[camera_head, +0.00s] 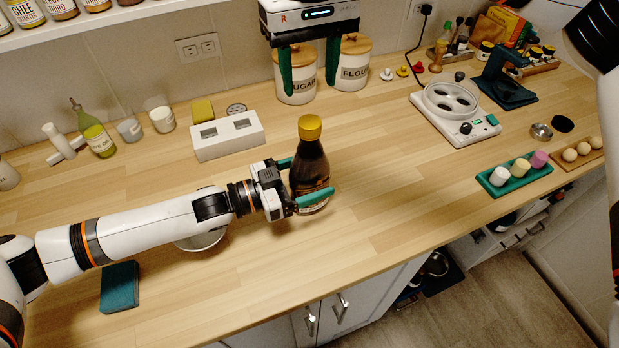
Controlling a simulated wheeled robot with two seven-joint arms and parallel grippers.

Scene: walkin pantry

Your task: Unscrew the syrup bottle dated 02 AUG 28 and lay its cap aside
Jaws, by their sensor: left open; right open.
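A dark brown syrup bottle (309,165) with a yellow cap (310,127) stands upright on the wooden counter near the middle. The cap is on its neck. A label shows low on the bottle, but I cannot read any date. My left gripper (309,180) reaches in from the left with its green fingers open on either side of the bottle's body; I cannot tell whether they touch it. My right gripper (309,87) hangs at the top, fingers pointing down, open and empty. It is above and behind the bottle, in front of the canisters in the picture.
A white two-slot block (228,138) stands left of the bottle. Sugar (297,82) and flour (352,68) canisters are behind. A teal pad (120,287) lies front left. Counter right of the bottle is clear.

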